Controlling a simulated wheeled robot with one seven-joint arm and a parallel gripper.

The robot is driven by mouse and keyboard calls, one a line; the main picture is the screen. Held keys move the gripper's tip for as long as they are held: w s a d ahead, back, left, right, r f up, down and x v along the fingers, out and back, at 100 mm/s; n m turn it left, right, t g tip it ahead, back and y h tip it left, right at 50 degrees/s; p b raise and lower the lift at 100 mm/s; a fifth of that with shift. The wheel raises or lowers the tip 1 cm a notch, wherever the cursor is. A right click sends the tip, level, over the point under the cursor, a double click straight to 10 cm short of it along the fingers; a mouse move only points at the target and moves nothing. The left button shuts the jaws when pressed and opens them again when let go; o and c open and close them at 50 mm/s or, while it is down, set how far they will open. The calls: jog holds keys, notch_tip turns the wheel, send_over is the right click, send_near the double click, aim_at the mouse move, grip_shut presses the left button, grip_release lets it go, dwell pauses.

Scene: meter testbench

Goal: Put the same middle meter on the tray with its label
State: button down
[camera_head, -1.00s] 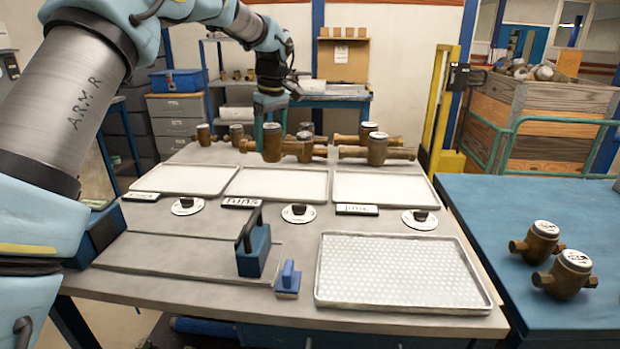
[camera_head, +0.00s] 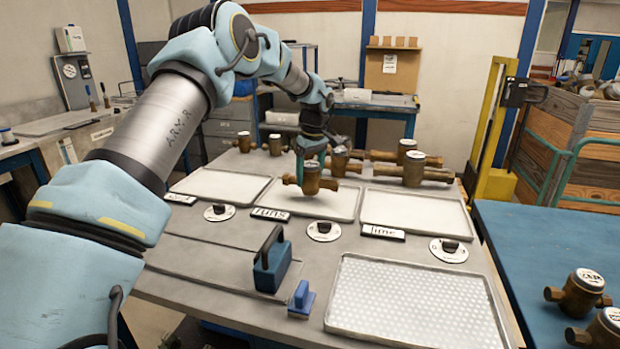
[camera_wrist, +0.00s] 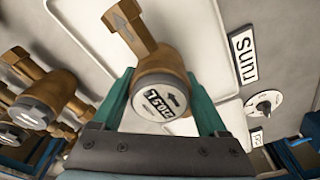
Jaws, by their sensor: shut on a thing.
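My gripper (camera_head: 312,160) is shut on a brass meter (camera_head: 310,181) with a pale round dial, which also fills the middle of the wrist view (camera_wrist: 158,95). The green fingers hold the meter's body from both sides. The meter appears upright over the back part of the middle white tray (camera_head: 318,212); I cannot tell whether it touches the tray. The label (camera_head: 270,214) in front of this tray seems to read "runs" and shows in the wrist view (camera_wrist: 243,55). The label (camera_head: 383,233) before the right tray seems to read "time".
Other brass meters stand along the back, such as one (camera_head: 413,170) behind the right tray (camera_head: 410,215). Round dials (camera_head: 324,232) sit in front of the trays. A blue handled block (camera_head: 272,264) and a perforated tray (camera_head: 415,300) lie nearer. More meters (camera_head: 580,295) stand on the blue table.

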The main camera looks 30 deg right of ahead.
jog(key=shift+f, duration=0.8)
jog(key=shift+f, duration=0.2)
grip_release()
jog(key=shift+r, duration=0.1)
jog(key=r+b, duration=0.1)
jog(key=r, duration=0.3)
jog(key=s+r+b, duration=0.1)
jog(key=r, duration=0.7)
jog(key=shift+s+d+b, duration=0.1)
jog(key=shift+s+b, duration=0.1)
jog(key=shift+b, duration=0.2)
